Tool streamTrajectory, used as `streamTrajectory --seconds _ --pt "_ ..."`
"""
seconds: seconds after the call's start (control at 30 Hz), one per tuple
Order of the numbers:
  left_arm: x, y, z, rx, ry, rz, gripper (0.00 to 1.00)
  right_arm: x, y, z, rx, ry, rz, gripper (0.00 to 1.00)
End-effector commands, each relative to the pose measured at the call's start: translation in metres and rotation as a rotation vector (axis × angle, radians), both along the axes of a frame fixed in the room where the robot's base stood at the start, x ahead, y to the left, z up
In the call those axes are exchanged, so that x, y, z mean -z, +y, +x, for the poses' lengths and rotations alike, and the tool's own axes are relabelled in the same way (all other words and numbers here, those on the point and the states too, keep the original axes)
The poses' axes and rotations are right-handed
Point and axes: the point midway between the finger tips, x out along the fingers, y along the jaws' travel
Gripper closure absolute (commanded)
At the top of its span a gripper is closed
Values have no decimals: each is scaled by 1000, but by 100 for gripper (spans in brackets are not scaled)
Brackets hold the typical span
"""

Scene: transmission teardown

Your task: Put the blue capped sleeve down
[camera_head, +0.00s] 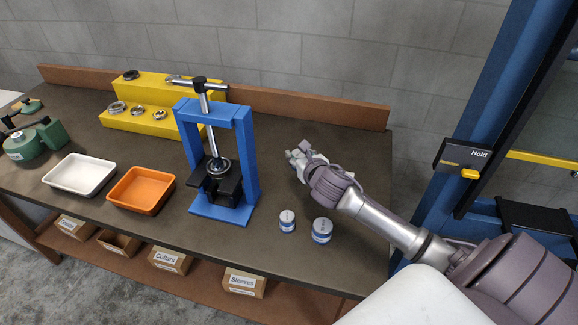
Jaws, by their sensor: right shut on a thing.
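I cannot tell whether either is the blue capped sleeve. My right gripper (298,155) is above the bench behind them, right of the press, and clear of both. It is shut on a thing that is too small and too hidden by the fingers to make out. My left gripper is not in view.
A blue press (250,165) stands left of my right gripper. Further left are an orange tray (142,191), a white tray (80,175) and a yellow stepped stand (148,122) with rings. Labelled boxes sit on the lower shelf. Bench around the two cylinders is clear.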

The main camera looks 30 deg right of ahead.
Motion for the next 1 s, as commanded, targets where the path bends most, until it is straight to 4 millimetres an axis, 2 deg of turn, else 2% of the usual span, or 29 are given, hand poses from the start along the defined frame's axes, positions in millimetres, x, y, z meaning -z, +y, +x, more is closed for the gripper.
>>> streamTrajectory --seconds 0.1,0.2,0.27,0.53,0.9,0.93,1.0 --pt "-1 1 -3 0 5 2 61 9 12 14 0 -4 3 100" --pt "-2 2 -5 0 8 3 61 13 17 19 -1 -4 -1 100" --pt "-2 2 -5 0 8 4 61 16 17 20 0 -2 -1 100" --pt "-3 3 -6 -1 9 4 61 52 17 20 0 -1 1 100" --pt "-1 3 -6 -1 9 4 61 57 17 20 -2 -2 -2 100" --pt "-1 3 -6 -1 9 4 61 58 17 19 -1 1 -2 55" --pt "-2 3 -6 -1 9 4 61 58 17 19 -1 1 -2 43"
